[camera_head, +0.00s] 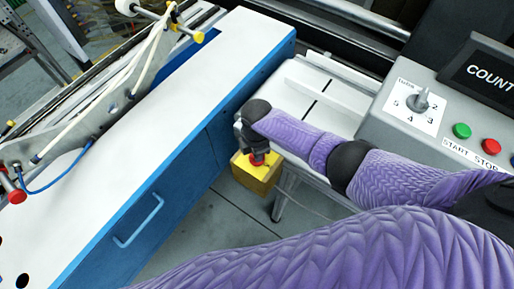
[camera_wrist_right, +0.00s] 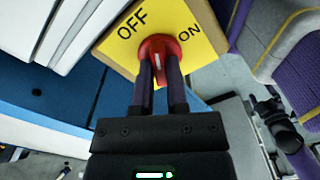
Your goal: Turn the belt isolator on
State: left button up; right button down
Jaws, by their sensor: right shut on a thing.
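The belt isolator is a box with a yellow plate (camera_head: 254,171) on its face and a red knob. In the right wrist view the yellow plate (camera_wrist_right: 198,22) carries OFF at upper left and ON at right. The red knob (camera_wrist_right: 160,46) sits between the words. My right gripper (camera_wrist_right: 159,74) has its two dark fingers shut on the knob. Part of the knob is hidden by the fingers, and I cannot tell for sure which word it points to. In the head view my right gripper (camera_head: 258,157) reaches down to the box. My left gripper is not in view.
A blue and white machine cabinet (camera_head: 160,150) stands left of the isolator. A grey control panel (camera_head: 400,125) with a numbered dial (camera_head: 421,101), a green START button (camera_head: 461,130) and a red STOP button (camera_head: 491,146) is to the right. Grey floor lies below.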

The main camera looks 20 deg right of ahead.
jog(key=m+p, duration=0.1)
jog(key=m, duration=0.3)
jog(key=shift+r+m, duration=0.1)
jog(key=shift+m, duration=0.2)
jog(key=m+p, duration=0.1)
jog(key=m, duration=0.3)
jog(key=shift+m+p, duration=0.35)
jog(key=shift+m, duration=1.25)
jog(key=c, duration=0.8)
grip_release()
jog(key=shift+o, duration=0.8)
